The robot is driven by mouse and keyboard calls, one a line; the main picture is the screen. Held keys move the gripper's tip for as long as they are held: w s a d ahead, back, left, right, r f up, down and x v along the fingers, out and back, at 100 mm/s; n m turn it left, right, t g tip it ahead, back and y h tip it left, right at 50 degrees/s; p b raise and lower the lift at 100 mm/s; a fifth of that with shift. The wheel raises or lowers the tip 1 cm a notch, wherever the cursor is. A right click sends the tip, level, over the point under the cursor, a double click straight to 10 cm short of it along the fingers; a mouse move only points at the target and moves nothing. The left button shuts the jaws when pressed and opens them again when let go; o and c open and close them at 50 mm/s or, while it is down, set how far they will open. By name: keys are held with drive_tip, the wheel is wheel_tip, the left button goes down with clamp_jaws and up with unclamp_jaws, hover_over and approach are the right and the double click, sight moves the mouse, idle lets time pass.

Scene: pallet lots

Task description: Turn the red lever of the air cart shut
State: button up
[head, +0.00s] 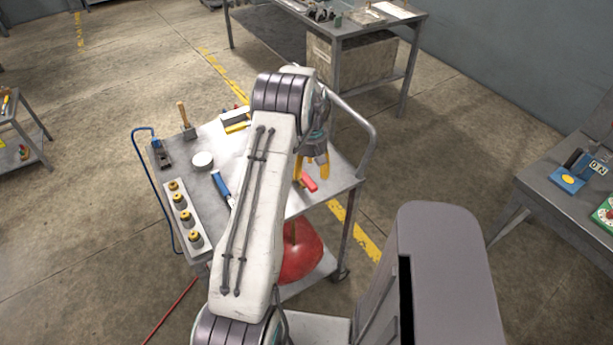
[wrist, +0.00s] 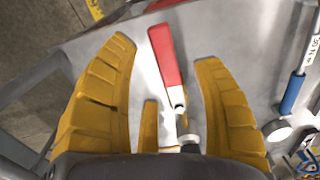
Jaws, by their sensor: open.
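The red lever (head: 309,183) shows in the head view near the right edge of the grey cart top (head: 335,178), just beside my gripper (head: 314,166). My arm hides part of the cart top.
The cart carries a blue-handled tool (head: 221,185), a white round lid (head: 202,161), a brush (head: 186,122) and a rack of several brass-topped fittings (head: 181,203). A red tank (head: 300,255) sits below. A workbench (head: 350,30) stands behind, and a table (head: 560,200) at right.

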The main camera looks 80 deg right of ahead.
sight(310, 179)
drive_tip(key=shift+f+p, duration=0.4)
drive_tip(key=shift+f, duration=1.8)
clamp_jaws()
